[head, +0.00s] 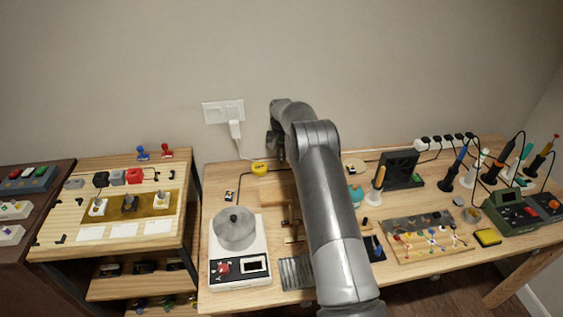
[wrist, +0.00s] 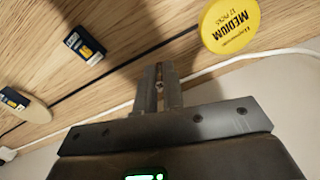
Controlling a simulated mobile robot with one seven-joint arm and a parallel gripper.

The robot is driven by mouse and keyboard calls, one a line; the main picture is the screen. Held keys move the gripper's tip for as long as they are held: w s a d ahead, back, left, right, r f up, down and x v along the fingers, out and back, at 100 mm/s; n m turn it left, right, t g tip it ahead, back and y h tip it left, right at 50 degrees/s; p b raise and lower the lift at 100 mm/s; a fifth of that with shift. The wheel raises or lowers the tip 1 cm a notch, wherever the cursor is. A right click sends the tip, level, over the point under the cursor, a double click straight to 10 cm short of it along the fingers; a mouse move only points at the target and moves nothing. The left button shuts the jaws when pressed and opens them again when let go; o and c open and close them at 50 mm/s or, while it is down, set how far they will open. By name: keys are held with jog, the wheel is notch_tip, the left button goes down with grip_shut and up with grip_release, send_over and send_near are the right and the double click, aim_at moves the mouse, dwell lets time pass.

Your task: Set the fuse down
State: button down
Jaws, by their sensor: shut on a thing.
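My gripper (wrist: 160,72) points at the wooden bench, its two narrow fingers nearly together. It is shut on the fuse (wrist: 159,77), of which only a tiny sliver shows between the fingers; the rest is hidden. In the head view my gripper (head: 277,155) is at the back of the bench near the wall, partly covered by my arm, and the fuse cannot be made out there. I cannot tell exactly how high the fingertips are above the wood.
A yellow round tin marked MEDIUM (wrist: 230,26) lies close to the fingers; it also shows in the head view (head: 260,168). A small dark block (wrist: 84,45) and a white cable (wrist: 250,57) are nearby.

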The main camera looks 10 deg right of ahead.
jog(key=shift+f, duration=1.25)
jog(key=shift+f, duration=0.15)
jog(key=c, duration=1.5)
grip_release()
jog(key=shift+c, duration=0.2)
